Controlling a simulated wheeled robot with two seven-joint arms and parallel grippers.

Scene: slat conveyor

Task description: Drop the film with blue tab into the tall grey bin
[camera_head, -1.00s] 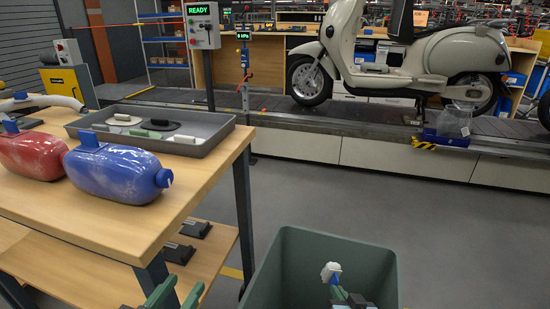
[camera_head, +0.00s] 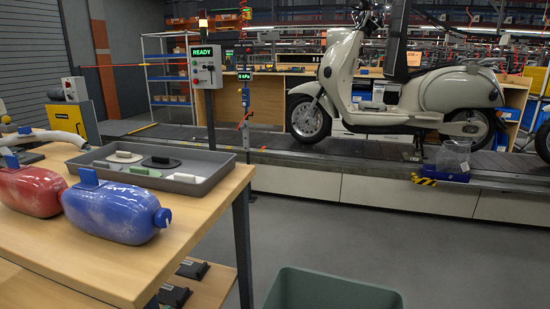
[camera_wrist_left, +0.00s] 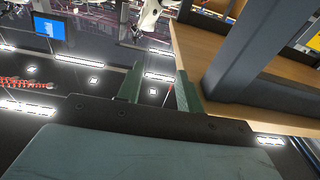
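A red tank (camera_head: 28,190) and a blue tank (camera_head: 115,211) lie side by side on the wooden table. Each has an upright blue tab on top, and their surfaces look streaked and glossy; I cannot tell whether film covers them. The grey-green bin (camera_head: 335,284) stands at the bottom of the head view, right of the table. Only its upper part shows, and its inside is hidden. In the left wrist view my left gripper (camera_wrist_left: 158,80) has its green fingers apart, with nothing visible between them. My right gripper is out of view.
A grey tray (camera_head: 200,187) with several small pads sits at the back of the table (camera_head: 190,225). Behind it are a control box (camera_head: 205,66), the slat conveyor (camera_head: 385,190) and a cream scooter (camera_head: 420,90). Open floor lies between table and conveyor.

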